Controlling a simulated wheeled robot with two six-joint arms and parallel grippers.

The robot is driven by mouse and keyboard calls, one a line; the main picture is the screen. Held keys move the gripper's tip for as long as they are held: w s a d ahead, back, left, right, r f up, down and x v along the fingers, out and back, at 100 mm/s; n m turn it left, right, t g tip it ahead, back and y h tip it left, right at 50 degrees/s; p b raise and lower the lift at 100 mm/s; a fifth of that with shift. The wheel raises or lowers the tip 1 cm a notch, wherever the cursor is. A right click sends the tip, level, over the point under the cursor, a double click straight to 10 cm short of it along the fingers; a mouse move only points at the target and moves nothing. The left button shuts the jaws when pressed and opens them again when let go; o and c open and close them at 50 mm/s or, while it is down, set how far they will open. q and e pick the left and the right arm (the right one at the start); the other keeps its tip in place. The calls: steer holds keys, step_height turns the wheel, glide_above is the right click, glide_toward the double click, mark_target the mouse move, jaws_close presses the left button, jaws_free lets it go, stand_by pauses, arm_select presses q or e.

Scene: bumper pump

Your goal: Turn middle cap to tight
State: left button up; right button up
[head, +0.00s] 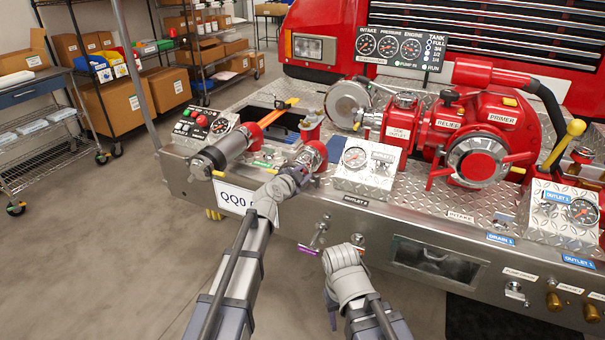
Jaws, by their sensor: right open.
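The red bumper pump shows on the tread-plate deck. I cannot tell for sure which part is the middle cap. A red coupling with a silver ring (314,154) stands left of centre, and a large round silver cap (478,160) with red handles faces forward on the pump at the right. Brass caps (553,302) sit low on the bumper's front at the right. My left gripper (297,172) is at the red coupling and hides its lower part; whether they touch is unclear. My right gripper (332,312) is low in front of the bumper, open, away from the caps.
The silver bumper (405,222) runs across the view, with a gauge box (365,165) right of the coupling and another gauge box (561,212) at the far right. Shelves of boxes stand at left. The grey floor at lower left is clear.

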arm_select(q)
steer(key=o, duration=0.4)
steer(key=p+v, duration=0.2)
steer(key=v, duration=0.5)
steer(key=shift+s+a+r, duration=0.1)
steer(key=shift+s, duration=0.25)
